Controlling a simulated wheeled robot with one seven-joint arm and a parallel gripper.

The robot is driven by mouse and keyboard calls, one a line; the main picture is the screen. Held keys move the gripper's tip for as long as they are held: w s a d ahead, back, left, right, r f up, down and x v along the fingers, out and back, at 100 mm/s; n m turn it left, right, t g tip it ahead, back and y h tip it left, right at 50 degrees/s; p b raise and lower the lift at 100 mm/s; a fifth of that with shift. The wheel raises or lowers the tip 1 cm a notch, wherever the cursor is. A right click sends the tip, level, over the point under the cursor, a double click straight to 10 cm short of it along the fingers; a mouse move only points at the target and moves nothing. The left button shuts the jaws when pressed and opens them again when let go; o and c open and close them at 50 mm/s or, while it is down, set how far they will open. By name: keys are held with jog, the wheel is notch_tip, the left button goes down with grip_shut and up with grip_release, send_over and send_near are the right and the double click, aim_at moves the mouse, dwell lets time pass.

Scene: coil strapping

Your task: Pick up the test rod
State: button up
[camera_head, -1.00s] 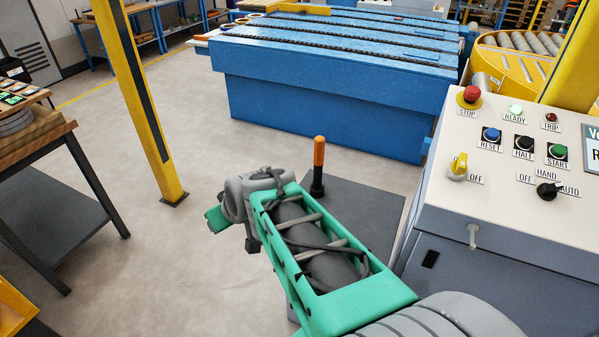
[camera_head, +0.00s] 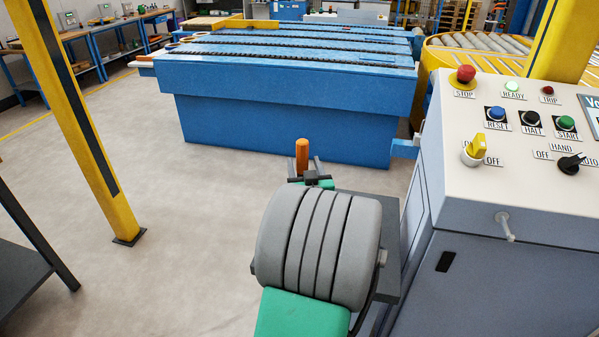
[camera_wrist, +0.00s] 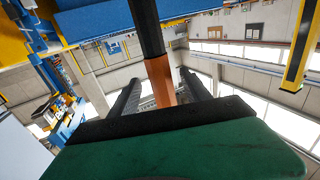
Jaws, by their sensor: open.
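The test rod (camera_head: 302,157) stands upright, with an orange upper part and a black lower part. In the head view only its orange top shows; the rest is hidden behind my arm and gripper. My gripper (camera_head: 306,168) is at the rod, open, with one dark finger on each side of it in the picture. In the wrist view, which is upside down, the rod (camera_wrist: 158,72) shows between the two black fingers of my gripper (camera_wrist: 160,78), with a gap on both sides. I cannot tell how deep it sits between them.
A grey stand top (camera_head: 385,208) lies under and right of my arm. The control cabinet (camera_head: 510,195) with buttons stands close on the right. A blue conveyor table (camera_head: 285,125) is behind, a yellow post (camera_head: 78,120) on the left. The floor between is clear.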

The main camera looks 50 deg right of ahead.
jog(key=p+x, duration=0.1)
jog(key=x, duration=0.4)
jog(key=shift+w+r, duration=0.2)
jog(key=shift+w, duration=0.05)
jog(key=shift+c, duration=0.5)
grip_shut()
